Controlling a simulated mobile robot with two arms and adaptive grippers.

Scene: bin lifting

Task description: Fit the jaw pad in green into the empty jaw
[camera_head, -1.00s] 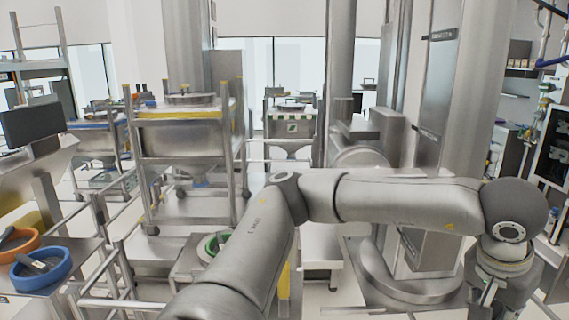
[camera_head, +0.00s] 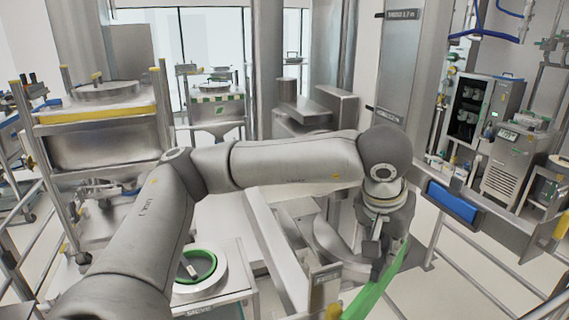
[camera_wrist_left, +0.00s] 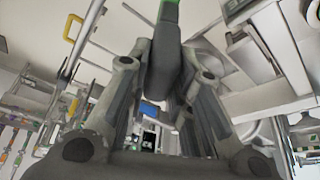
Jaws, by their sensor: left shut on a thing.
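The green jaw pad (camera_head: 376,292) is a long strip at the lower middle of the head view, slanting down and left. My left gripper (camera_head: 377,256) points down at its upper end and is shut on a dark handle that belongs to it. In the left wrist view the dark handle runs up between the fingers (camera_wrist_left: 163,75), with a bit of green (camera_wrist_left: 169,12) at the top edge. A jaw with a blue pad (camera_head: 452,202) stands to the right. A bare metal beam (camera_head: 272,240) lies left of the green pad; I cannot tell for sure that it is the empty jaw.
A round container with a green ring (camera_head: 202,284) sits on a stand at lower left. A wheeled bin with a yellow rim (camera_head: 98,113) stands at the left. A metal column (camera_head: 400,70) rises behind my arm. Rails cross the lower right; floor shows beyond them.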

